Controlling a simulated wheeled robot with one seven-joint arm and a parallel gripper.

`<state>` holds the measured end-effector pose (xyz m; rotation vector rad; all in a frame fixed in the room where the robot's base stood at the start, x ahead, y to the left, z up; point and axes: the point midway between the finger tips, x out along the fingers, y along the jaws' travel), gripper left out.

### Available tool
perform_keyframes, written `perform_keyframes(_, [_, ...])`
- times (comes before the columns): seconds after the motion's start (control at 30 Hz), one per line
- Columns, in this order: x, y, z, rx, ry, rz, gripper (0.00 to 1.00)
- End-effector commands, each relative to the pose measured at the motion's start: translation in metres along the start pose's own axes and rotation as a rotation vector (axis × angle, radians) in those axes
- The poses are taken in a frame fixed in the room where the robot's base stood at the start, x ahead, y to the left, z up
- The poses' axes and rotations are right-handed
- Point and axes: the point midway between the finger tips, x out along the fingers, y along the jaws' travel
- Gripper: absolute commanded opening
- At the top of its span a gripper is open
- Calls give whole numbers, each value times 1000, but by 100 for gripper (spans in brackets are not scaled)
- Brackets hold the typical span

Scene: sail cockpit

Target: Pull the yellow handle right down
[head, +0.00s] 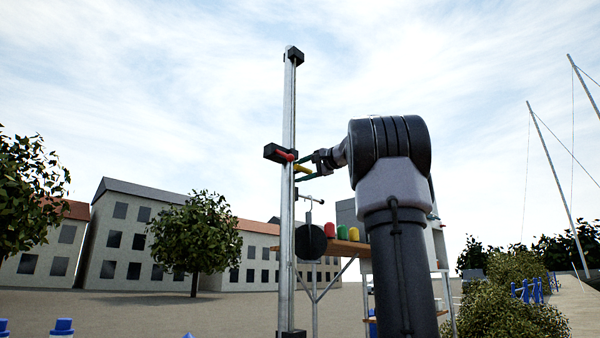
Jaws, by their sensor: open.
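The yellow handle (303,169) is a short bar beside the tall metal post (288,225), a little above the middle of the picture. A black block with a red lever (285,155) sits on the post just up and left of it. My gripper (307,167) comes in from the right. Its green fingers are open, one above and one below the yellow handle in the picture. I cannot tell whether they touch it. My wrist and arm hide what lies behind them on the right.
The post has a black cap (294,55) on top. Low to its right are a dark round disc (311,242) and a wooden shelf (347,248) bearing red, yellow and green items. A metal T-bar (310,199) stands below my gripper. Open paving lies left.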

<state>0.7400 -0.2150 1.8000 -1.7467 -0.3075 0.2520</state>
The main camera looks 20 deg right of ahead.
Motion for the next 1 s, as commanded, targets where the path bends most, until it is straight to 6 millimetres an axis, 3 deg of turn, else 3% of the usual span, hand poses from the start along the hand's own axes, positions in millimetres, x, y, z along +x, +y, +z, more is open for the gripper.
perform_keyframes(0.33, [4,0,0,0,0,0,58])
perform_keyframes(0.4, [4,0,0,0,0,0,31])
perform_keyframes(0.5, [4,0,0,0,0,0,0])
perform_keyframes(1.0, [4,0,0,-2,0,1,0])
